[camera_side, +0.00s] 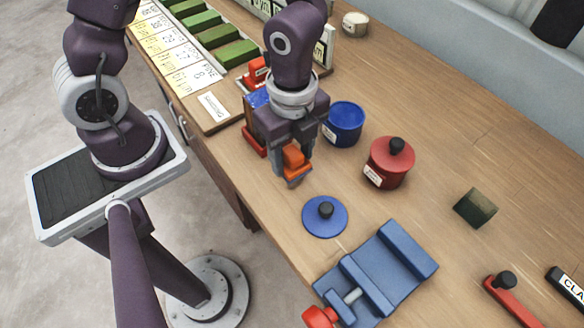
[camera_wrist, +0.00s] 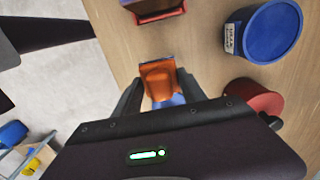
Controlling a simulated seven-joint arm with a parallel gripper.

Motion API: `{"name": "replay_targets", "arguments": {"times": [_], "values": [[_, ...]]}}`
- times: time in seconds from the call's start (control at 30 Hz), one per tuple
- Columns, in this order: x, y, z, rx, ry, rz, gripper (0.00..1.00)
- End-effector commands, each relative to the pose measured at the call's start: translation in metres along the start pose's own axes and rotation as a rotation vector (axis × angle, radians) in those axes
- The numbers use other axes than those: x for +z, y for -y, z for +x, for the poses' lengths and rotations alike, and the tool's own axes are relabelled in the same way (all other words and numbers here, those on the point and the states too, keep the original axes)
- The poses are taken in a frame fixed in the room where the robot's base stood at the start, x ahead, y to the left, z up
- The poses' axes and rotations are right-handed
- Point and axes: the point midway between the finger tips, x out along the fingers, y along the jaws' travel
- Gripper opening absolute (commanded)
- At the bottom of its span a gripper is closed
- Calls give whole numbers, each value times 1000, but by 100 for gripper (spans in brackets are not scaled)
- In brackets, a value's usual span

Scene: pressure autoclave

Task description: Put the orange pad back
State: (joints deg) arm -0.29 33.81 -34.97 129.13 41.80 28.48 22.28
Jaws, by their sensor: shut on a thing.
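The orange pad (camera_side: 295,158) is between the fingers of my gripper (camera_side: 292,172), which is shut on it and points down over the near part of the bench. The pad also shows in the wrist view (camera_wrist: 158,78), between the two dark fingers of my gripper (camera_wrist: 158,88). In the side view the fingers hide part of the pad. I cannot tell whether its lower end touches the bench. A red holder (camera_side: 252,141) stands just left of my gripper in the side view. It also shows at the top of the wrist view (camera_wrist: 160,15).
A blue pot (camera_side: 344,125) and a red lidded pot (camera_side: 389,164) stand to the right. A blue lid (camera_side: 325,216) and a blue vise (camera_side: 375,275) lie in front. Several green blocks (camera_side: 220,35) sit by labelled cards at the upper left. The bench's right side has free room.

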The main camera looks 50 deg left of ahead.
Motion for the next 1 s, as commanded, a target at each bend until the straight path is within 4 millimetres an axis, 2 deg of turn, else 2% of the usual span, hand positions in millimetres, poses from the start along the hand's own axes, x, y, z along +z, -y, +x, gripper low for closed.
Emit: {"name": "replay_targets", "arguments": {"times": [0.1,0.2,0.57,0.6,0.7,1.0], "values": [[0,-1,26,5,2,3,4],[0,-1,41,3,2,-1,4],[1,0,46,0,1,-5,4],[0,0,46,0,1,-5,52],[1,0,46,0,1,-6,70],[1,0,45,-1,1,-6,70]]}}
